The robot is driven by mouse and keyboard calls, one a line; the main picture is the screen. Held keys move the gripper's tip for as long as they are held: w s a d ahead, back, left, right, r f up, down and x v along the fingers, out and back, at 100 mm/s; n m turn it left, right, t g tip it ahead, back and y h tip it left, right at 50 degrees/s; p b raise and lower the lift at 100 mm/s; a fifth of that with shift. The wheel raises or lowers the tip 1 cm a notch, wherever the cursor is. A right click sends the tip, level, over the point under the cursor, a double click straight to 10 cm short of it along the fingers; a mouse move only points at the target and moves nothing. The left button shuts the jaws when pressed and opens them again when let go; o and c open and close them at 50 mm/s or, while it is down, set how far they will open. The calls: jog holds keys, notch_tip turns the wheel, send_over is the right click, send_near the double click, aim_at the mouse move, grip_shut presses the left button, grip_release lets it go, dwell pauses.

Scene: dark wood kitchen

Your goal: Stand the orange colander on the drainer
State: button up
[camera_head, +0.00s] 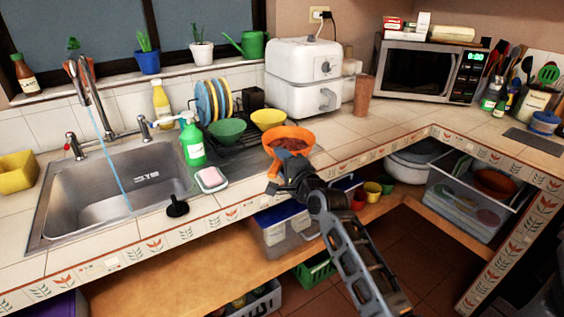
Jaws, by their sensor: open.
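The orange colander (300,134) is a round bowl near the front edge of the tiled counter, with its open top up and reddish-brown inside. The drainer (243,147) is a dark wire rack just left of it, holding plates, a green bowl (227,129) and a yellow bowl (268,117). My gripper (282,160) is open at the colander's front side and overlaps its lower part in the picture. Whether the fingers touch the colander or straddle its rim is not clear. The colander's underside is hidden by my gripper.
A sink (110,190) with running water lies left. A green spray bottle (192,142) and a soap dish (211,179) stand between sink and drainer. A white appliance (300,75) stands behind. The counter right of the colander is clear.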

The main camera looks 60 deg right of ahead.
jog(key=shift+r, duration=0.1)
jog(key=shift+s+r, duration=0.1)
jog(key=f+b+v, duration=0.1)
jog(key=v, duration=1.1)
jog(key=s+a+f+n+t+y, duration=0.1)
jog(key=s+a+n+y, duration=0.25)
jog(key=a+n, duration=0.4)
jog(key=s+a+f+n+y, duration=0.2)
jog(key=s+a+n, duration=0.25)
jog(key=a, duration=0.55)
jog(key=s+a+r+n+y, duration=0.2)
jog(key=s+a+n, duration=0.4)
jog(key=a, duration=0.1)
jog(key=s+a+r+n+y, duration=0.2)
jog(key=s+a+n, duration=0.3)
jog(key=a+n, duration=0.1)
jog(key=shift+s+a+r+n+y, duration=0.3)
jog(key=shift+s+a+n+y, duration=0.1)
jog(key=shift+a, duration=0.1)
jog(key=shift+c, duration=0.3)
